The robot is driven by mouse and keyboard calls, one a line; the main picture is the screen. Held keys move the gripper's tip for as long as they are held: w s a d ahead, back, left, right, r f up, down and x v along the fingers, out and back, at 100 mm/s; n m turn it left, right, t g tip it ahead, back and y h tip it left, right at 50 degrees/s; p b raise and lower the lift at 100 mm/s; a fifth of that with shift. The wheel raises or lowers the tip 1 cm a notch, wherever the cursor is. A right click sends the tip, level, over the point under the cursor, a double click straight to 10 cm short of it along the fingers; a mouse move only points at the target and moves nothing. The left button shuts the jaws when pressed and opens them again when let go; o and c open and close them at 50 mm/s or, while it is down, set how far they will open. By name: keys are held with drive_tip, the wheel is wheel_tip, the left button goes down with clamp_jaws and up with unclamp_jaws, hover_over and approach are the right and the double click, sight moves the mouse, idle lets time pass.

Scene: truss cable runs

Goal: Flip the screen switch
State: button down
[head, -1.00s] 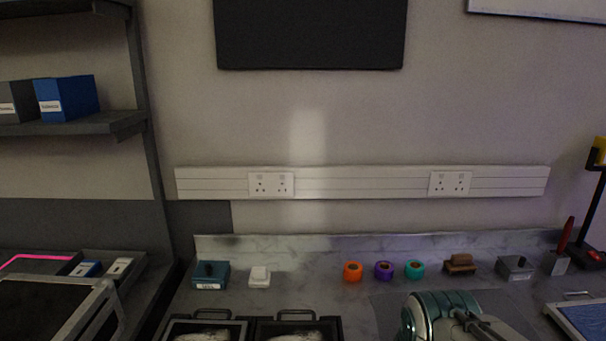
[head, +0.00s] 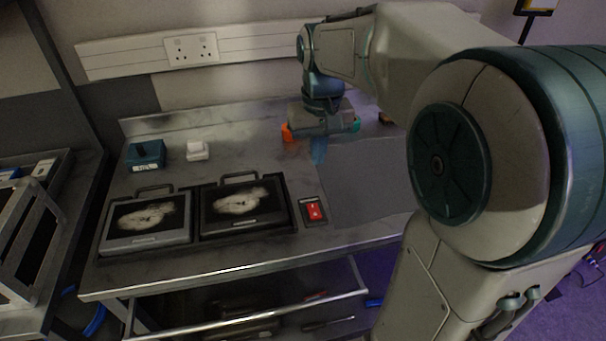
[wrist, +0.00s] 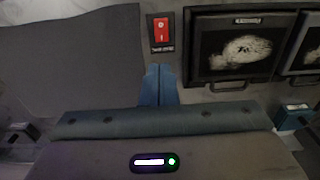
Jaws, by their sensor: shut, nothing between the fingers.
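A red rocker switch (head: 314,211) sits in a dark plate on the bench, just right of the two dark screens. It also shows in the wrist view (wrist: 161,30), at the top centre, with a small label I cannot read. My gripper (head: 318,152) is above the bench, behind the switch in the head view. Its blue fingers are together, pointing down and empty. In the wrist view the fingertips (wrist: 160,72) appear just below the switch plate, apart from it. Their height above the bench is hard to tell.
Two screens with grey pictures, one left (head: 147,221) and one right (head: 243,206), lie left of the switch. A grey mat (head: 362,180) lies right of it. A blue box with a knob (head: 146,154) and a white block (head: 197,150) stand behind. An orange roll (head: 286,132) is partly hidden.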

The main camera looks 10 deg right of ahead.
sight(313, 203)
drive_tip(key=shift+w+f, duration=0.25)
drive_tip(key=shift+w, duration=0.9)
drive_tip(key=shift+f, duration=0.15)
wheel_tip(313, 203, down, 14)
drive_tip(key=shift+r+b, duration=0.1)
drive_tip(key=shift+b, duration=0.25)
drive_tip(key=shift+g+p, duration=0.4)
drive_tip(key=shift+w+f, duration=0.2)
drive_tip(key=shift+s, duration=0.1)
drive_tip(key=shift+s+r, duration=0.1)
